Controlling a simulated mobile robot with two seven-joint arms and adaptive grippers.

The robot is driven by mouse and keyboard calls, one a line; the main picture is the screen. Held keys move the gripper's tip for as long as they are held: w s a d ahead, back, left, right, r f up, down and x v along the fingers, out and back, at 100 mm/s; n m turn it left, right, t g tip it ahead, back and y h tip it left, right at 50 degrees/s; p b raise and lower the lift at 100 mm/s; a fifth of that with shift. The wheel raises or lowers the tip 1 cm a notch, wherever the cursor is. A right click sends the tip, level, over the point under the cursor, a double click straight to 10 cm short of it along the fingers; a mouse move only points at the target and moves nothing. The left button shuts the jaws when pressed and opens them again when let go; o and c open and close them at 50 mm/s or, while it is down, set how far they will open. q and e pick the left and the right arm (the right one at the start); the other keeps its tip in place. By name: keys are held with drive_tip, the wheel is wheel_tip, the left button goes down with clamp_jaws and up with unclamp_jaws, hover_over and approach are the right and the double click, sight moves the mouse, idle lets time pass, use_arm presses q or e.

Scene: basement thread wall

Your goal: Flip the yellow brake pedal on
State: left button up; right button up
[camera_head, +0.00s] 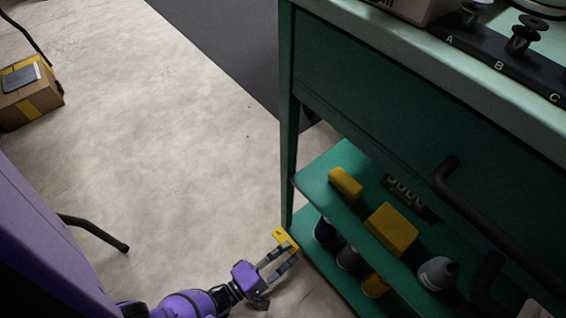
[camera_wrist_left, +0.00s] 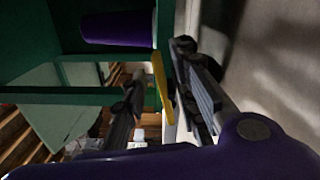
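The yellow brake pedal (camera_head: 284,238) is a small flat plate low by the front leg of the green cabinet, just above the floor. In the left wrist view the yellow pedal (camera_wrist_left: 161,80) shows edge-on as a thin strip between my two fingers, closer to the right-hand finger. My left gripper (camera_head: 286,256) reaches it from the lower left, its fingertips at the pedal's near edge. The fingers are apart; I cannot tell whether either touches the pedal. The pedal's mount is hidden. My right gripper is in neither view.
The green cabinet (camera_head: 410,95) fills the right side, with dark handles on its front. Its lower shelves hold a yellow block (camera_head: 392,230), a smaller yellow piece (camera_head: 345,183) and several bottles. A cardboard box (camera_head: 30,95) sits far left.

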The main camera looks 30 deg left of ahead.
use_arm(q)
clamp_jaws()
drive_tip(key=m, duration=0.2)
drive_tip(key=f+m, duration=0.1)
drive_tip(key=m, duration=0.2)
drive_tip(key=shift+s+d+f, duration=0.1)
drive_tip(key=shift+d+f, duration=0.05)
unclamp_jaws()
drive_tip(key=shift+v, duration=3.8)
